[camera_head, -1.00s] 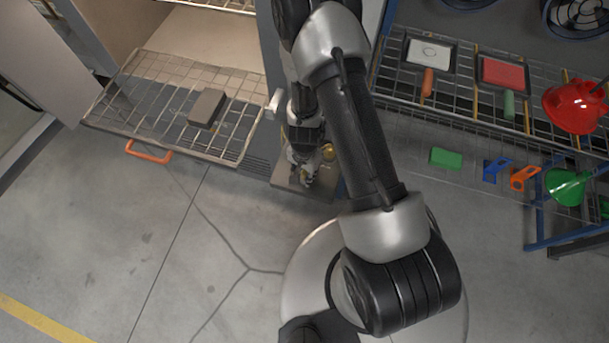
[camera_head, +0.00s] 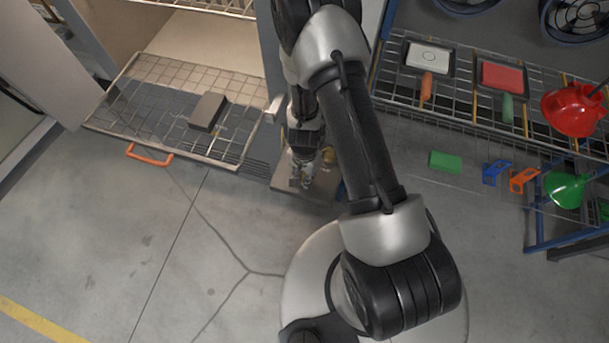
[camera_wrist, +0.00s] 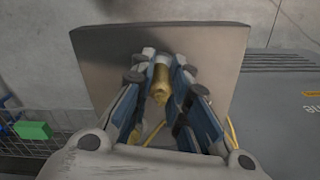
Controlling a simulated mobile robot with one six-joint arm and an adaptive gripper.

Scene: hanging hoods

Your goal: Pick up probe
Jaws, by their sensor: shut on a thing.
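A brass-coloured probe (camera_wrist: 161,82) is between the blue-lined fingers of my gripper (camera_wrist: 164,62) in the wrist view. The fingers are shut on it. A small brown-grey shelf (camera_wrist: 215,48) lies beyond the fingertips. In the head view my gripper (camera_head: 303,180) is low over this shelf (camera_head: 318,192), and the held probe is too small to make out clearly. A small yellow rounded part (camera_head: 328,155) shows just right of the gripper there. I cannot tell whether the probe touches the shelf.
A wire rack (camera_head: 235,145) with a grey block (camera_head: 207,110) is pulled out at left, with an orange handle (camera_head: 149,154). Open floor lies in front.

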